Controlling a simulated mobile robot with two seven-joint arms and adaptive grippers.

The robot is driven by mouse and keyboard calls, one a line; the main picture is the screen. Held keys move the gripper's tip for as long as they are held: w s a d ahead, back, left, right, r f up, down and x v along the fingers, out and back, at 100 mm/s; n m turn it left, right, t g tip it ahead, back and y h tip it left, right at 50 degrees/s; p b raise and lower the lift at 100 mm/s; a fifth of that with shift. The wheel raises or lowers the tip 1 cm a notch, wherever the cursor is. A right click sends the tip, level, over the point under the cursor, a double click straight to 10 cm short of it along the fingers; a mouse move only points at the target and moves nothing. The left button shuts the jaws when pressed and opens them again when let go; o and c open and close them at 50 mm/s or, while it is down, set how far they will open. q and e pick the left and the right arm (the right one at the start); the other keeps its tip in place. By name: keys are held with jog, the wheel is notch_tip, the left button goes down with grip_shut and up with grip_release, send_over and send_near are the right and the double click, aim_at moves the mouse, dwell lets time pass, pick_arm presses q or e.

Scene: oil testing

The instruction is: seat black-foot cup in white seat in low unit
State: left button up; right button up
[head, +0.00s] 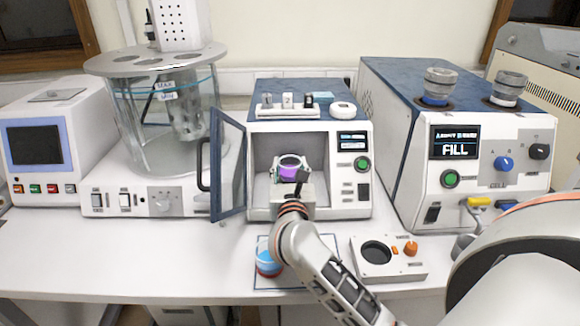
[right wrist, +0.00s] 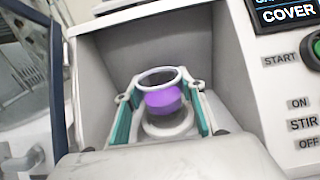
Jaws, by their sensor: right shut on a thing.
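The cup (head: 290,164), clear-rimmed with purple in it, is inside the open chamber of the low unit (head: 350,206). My right gripper (head: 289,171) reaches in from the front and is shut on the cup, which looks about upright. In the right wrist view the cup (right wrist: 162,97) sits between the teal-padded fingers of the gripper (right wrist: 160,104). My left gripper is not in view.
The unit's blue-framed door (head: 229,165) stands open on the left. The chamber walls are close on both sides. A blue-and-red cup (head: 268,262) stands on a mat in front, beside a white box with a round dark opening (head: 412,268). A larger FILL machine (head: 472,188) stands right.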

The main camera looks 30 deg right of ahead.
jog(key=shift+f, duration=0.2)
jog(key=shift+f+b, duration=0.55)
jog(key=o, duration=1.3)
jog(key=shift+c, duration=0.2)
jog(key=v, duration=1.2)
jog(key=shift+s, duration=0.1)
